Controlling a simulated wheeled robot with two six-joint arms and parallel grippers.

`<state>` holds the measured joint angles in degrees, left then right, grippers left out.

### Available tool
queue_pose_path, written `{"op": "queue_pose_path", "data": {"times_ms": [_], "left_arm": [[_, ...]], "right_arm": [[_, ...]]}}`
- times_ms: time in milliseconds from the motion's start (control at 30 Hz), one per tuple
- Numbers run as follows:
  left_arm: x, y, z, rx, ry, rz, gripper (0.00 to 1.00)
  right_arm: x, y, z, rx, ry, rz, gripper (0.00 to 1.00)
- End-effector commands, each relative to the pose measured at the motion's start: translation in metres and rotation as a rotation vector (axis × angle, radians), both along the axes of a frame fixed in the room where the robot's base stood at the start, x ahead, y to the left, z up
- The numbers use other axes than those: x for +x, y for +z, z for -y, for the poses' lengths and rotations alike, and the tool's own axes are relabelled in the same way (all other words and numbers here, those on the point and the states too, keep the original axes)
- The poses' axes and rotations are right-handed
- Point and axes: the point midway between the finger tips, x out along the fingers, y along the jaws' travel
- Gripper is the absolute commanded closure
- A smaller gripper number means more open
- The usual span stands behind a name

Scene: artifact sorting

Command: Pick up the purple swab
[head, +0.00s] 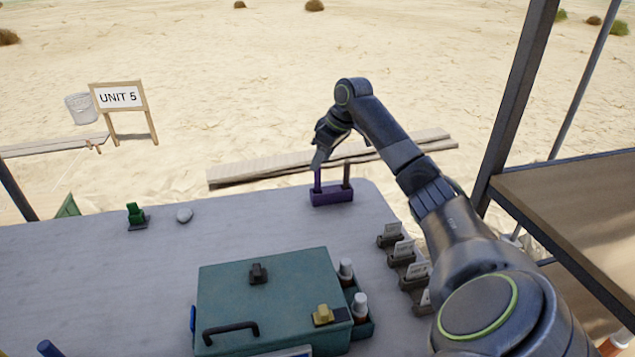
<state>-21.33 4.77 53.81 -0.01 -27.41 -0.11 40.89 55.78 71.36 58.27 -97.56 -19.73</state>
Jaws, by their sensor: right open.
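A purple swab (318,182) stands upright in a purple holder (332,197) near the far edge of the grey table. A dark stick (347,176) stands upright at the holder's right end. My right arm reaches out from the lower right. My right gripper (318,162) is open and points down, with its fingertips at the top of the purple swab. I cannot tell whether the fingers are around the swab or just beside it. My left gripper is not in view.
Small labelled card holders (403,255) line the table's right side. Table between stone and holder is clear.

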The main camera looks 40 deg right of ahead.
Motion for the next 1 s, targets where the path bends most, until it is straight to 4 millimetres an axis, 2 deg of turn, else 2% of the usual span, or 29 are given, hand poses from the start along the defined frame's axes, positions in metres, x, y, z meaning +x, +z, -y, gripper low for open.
{"op": "queue_pose_path", "data": {"times_ms": [267,600,833,1000], "left_arm": [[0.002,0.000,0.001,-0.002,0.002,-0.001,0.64],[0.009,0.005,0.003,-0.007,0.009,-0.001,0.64],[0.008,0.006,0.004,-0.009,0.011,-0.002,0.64],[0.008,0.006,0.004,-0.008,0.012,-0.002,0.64]], "right_arm": [[0.006,-0.017,-0.002,0.000,0.000,0.000,0.58],[0.018,-0.059,-0.008,0.001,-0.001,0.000,0.58],[0.019,-0.061,-0.008,-0.002,0.000,0.001,0.58],[0.019,-0.061,-0.008,-0.002,0.000,0.001,0.79]]}}
